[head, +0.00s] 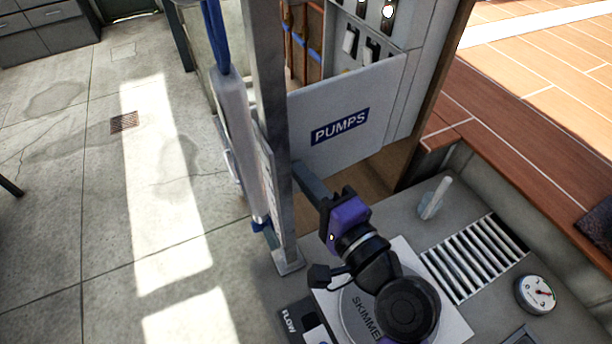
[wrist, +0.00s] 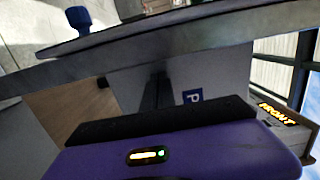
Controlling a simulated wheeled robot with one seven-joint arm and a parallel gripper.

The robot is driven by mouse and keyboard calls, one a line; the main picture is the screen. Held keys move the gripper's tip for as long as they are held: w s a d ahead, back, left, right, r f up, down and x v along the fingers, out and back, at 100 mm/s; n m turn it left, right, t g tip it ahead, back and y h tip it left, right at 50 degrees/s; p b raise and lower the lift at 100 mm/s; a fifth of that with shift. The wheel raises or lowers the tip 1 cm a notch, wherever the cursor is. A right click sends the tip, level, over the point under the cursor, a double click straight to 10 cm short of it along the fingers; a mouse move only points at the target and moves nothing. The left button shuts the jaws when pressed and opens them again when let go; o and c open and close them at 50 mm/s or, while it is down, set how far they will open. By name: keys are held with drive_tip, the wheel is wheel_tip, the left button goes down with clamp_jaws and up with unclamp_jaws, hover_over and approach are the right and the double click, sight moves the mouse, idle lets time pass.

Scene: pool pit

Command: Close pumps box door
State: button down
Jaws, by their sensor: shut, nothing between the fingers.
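The pumps box door (head: 375,95) is a pale grey panel with a blue PUMPS label, hanging in front of the lower part of the box (head: 398,25). Switches and pipes show uncovered above it, so it stands open. My gripper (head: 300,175) is shut and empty. Its tips are at the door's lower left corner, close by the metal post; I cannot tell whether they touch the door. In the wrist view, the dark fingers (wrist: 157,92) point towards the pale door, where part of the label (wrist: 193,97) shows.
An upright metal post (head: 272,130) stands just left of my gripper. A panel with a blue strap (head: 215,40) is beyond it. A skimmer lid (head: 360,312), a grate (head: 475,258) and a gauge (head: 536,294) lie below. The concrete floor (head: 80,180) at left is mostly clear.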

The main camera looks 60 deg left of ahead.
drive_tip(key=a, duration=0.5)
drive_tip(key=shift+s+a, duration=0.15)
